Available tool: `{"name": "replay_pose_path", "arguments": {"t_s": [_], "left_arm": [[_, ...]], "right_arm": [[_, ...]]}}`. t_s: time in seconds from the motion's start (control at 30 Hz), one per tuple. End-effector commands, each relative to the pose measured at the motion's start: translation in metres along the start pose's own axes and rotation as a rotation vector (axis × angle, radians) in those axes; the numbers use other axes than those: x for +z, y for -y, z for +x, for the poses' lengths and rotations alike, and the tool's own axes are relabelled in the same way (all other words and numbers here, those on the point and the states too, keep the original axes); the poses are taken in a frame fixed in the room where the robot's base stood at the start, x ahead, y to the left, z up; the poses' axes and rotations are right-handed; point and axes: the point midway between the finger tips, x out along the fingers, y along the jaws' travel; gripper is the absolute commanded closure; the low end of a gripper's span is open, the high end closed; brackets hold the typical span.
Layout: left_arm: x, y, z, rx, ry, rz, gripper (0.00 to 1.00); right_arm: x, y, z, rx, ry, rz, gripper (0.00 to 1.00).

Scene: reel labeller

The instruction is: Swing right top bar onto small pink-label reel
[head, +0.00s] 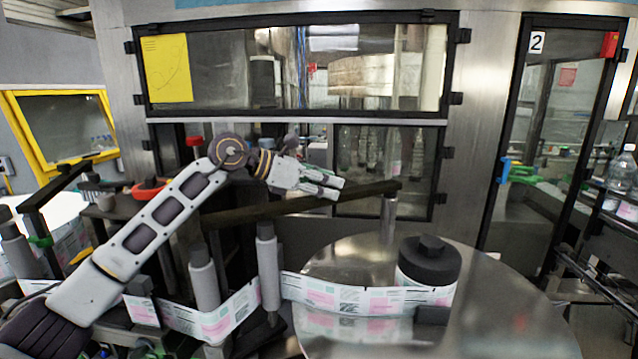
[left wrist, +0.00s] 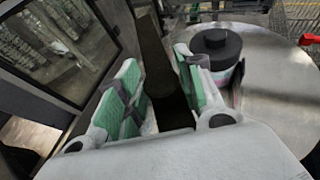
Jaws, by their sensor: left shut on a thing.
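The right top bar (head: 300,203) is a long dark bar. It runs from the left middle to an end above a short metal post (head: 389,212). It also shows in the left wrist view (left wrist: 158,65), passing between the green-padded fingers. The small pink-label reel (head: 413,281) has a black hub on top and sits on the round metal plate, right of and below the bar's end. The reel also shows in the left wrist view (left wrist: 217,72), right of the fingers. The bar is apart from the reel.
The round metal plate (head: 500,320) has free room right of the reel. A label strip (head: 330,296) runs to the reel past grey rollers (head: 268,275). A framed window panel (head: 290,65) stands behind the bar. A red handle (left wrist: 308,40) shows at the right.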

Motion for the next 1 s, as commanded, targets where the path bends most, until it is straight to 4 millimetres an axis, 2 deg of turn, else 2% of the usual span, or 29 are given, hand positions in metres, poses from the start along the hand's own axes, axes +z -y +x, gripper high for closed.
{"name": "replay_pose_path", "arguments": {"t_s": [0.5,0.53,0.63,1.0], "left_arm": [[0.0018,0.0054,-0.0006,-0.021,0.003,0.012,1.0],[0.0018,0.0053,-0.0006,-0.02,0.003,0.012,0.62],[0.0017,0.0053,-0.0005,-0.02,0.002,0.011,0.49],[0.0004,0.0053,-0.0002,-0.021,0.0,0.009,0.47]], "right_arm": [[-0.0017,0.0074,0.0009,-0.008,-0.002,0.003,0.23],[-0.0017,0.0073,0.0009,-0.007,-0.002,0.003,0.23],[-0.0015,0.0072,0.0009,-0.007,-0.002,0.003,0.23],[0.0014,-0.0009,0.001,0.001,0.002,-0.001,0.23]]}}
